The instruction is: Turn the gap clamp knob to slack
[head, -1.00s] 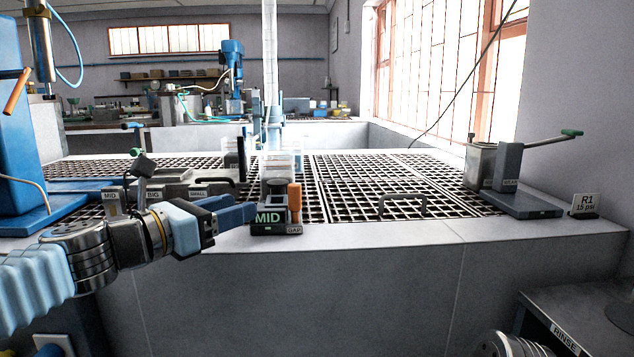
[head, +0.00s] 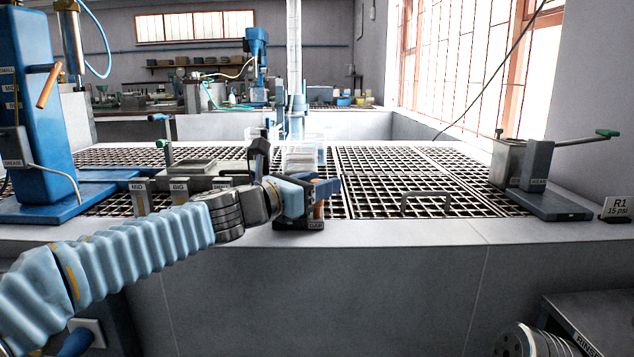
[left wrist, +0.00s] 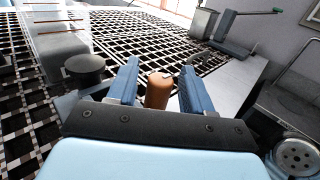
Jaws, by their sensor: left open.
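The gap clamp (head: 290,225) is a small dark block with a GAP label, on the front edge of the bench. Its upright orange knob (head: 319,210) is partly hidden by my left gripper (head: 322,191) in the head view. In the left wrist view the orange knob (left wrist: 158,91) stands between the two blue fingers of my left gripper (left wrist: 160,68). The fingers are open, with a gap visible on each side of the knob. The clamp's MID readout is hidden behind the gripper. My right gripper is not in view.
A black round cap (left wrist: 84,68) is left of the fingers. A grating handle (head: 425,197) and a grey lever device (head: 538,180) are to the right. The grating between is clear.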

